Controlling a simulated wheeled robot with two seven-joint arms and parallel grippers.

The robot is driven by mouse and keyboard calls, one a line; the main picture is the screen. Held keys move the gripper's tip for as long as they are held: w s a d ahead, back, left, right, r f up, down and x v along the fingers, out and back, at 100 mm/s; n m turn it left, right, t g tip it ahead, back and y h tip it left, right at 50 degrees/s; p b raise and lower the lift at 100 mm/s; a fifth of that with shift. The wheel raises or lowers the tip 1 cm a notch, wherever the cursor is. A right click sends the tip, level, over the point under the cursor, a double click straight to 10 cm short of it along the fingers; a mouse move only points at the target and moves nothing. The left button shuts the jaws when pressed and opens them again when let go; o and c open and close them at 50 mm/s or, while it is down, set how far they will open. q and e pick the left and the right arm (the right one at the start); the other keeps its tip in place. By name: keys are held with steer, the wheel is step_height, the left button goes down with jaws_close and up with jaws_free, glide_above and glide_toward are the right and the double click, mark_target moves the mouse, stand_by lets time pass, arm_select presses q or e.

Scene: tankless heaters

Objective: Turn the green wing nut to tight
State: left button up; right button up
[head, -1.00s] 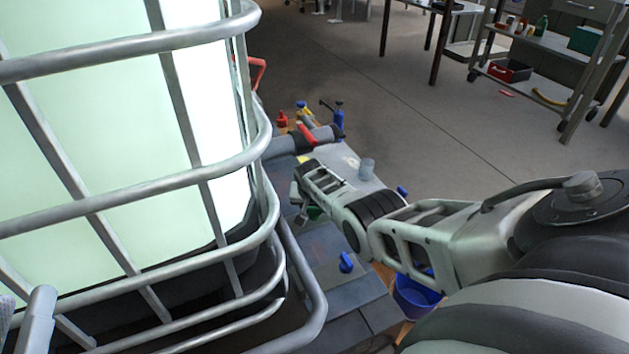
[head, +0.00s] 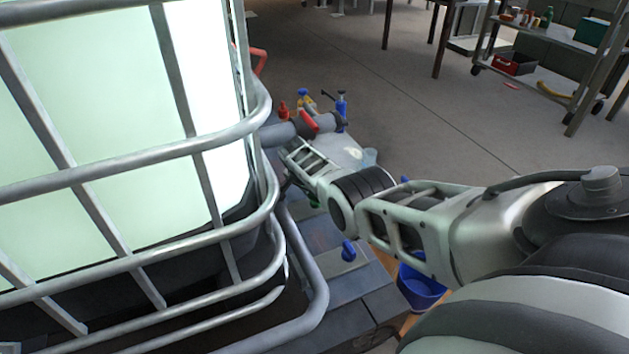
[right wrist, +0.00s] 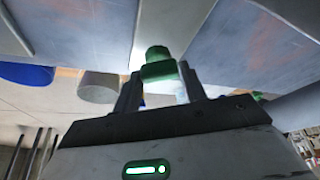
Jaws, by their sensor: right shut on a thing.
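The green wing nut (right wrist: 158,65) shows in the right wrist view between the two fingertips of my right gripper (right wrist: 160,82), which is shut on it. Its base side is partly hidden by the fingers. In the head view my right gripper (head: 287,183) is close beside the caged tank, low over the grey panel, and its fingertips are mostly hidden. A small green patch (head: 313,203) shows just below my right wrist there; I cannot tell if it is the wing nut. My left gripper is not in view.
The metal cage (head: 190,148) around a pale tank fills the left, very close to my right gripper. A grey pipe with a red handle (head: 310,122) lies beyond it. A blue handle (head: 348,249) and blue bucket (head: 421,288) are below my arm. Open floor lies behind.

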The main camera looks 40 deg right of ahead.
steer(key=shift+a, duration=0.1)
steer(key=o, duration=1)
